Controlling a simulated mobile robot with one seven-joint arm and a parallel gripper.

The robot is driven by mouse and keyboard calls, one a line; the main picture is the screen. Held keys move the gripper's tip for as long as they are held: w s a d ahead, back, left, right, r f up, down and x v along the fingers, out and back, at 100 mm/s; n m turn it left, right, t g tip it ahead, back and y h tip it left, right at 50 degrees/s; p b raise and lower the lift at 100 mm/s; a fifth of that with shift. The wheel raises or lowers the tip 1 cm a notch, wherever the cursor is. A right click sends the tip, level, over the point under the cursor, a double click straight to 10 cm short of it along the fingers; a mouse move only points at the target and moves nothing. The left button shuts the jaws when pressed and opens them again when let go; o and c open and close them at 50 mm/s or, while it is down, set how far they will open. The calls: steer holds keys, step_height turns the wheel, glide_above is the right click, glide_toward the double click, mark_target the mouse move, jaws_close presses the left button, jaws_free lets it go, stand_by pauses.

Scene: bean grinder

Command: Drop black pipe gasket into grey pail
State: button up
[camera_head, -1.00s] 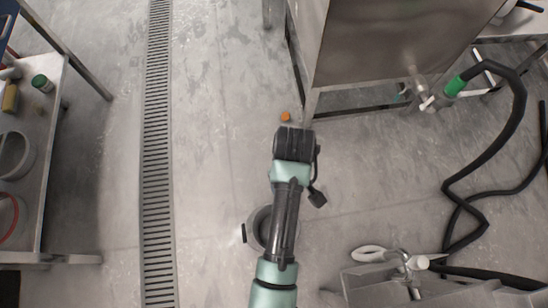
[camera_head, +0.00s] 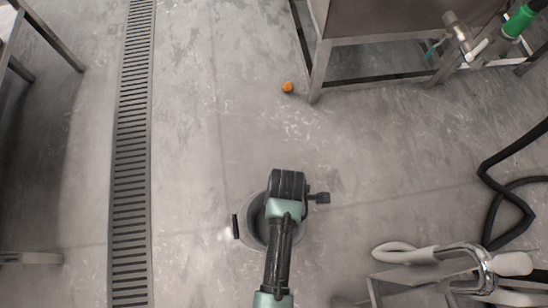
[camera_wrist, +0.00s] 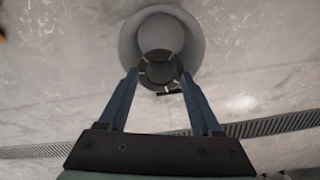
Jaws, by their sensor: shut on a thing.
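The grey pail (camera_head: 246,216) stands upright on the floor, with a black handle piece at its left. My arm's end covers its right part in the head view. The pail's wall (camera_wrist: 192,36) also shows in the wrist view, just beyond the fingertips. My gripper (camera_wrist: 158,75) has blue fingers shut on the round black pipe gasket (camera_wrist: 160,83). The gasket overlaps the pail's near part in the wrist view; its height above the pail cannot be told. The fingertips and gasket are hidden in the head view.
A small orange object (camera_head: 287,87) lies on the floor near a metal stand (camera_head: 372,52). A drain grate (camera_head: 131,170) runs along the left. Black hoses (camera_head: 505,170) and a metal cart (camera_head: 430,285) are at the right. The floor around the pail is mostly clear.

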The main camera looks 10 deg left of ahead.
step_height(320, 180, down, 7)
steer(key=b, duration=0.7)
steer(key=shift+s, duration=0.1)
steer(key=o, duration=1.4)
step_height(320, 180, up, 13)
steer(key=p, duration=0.8)
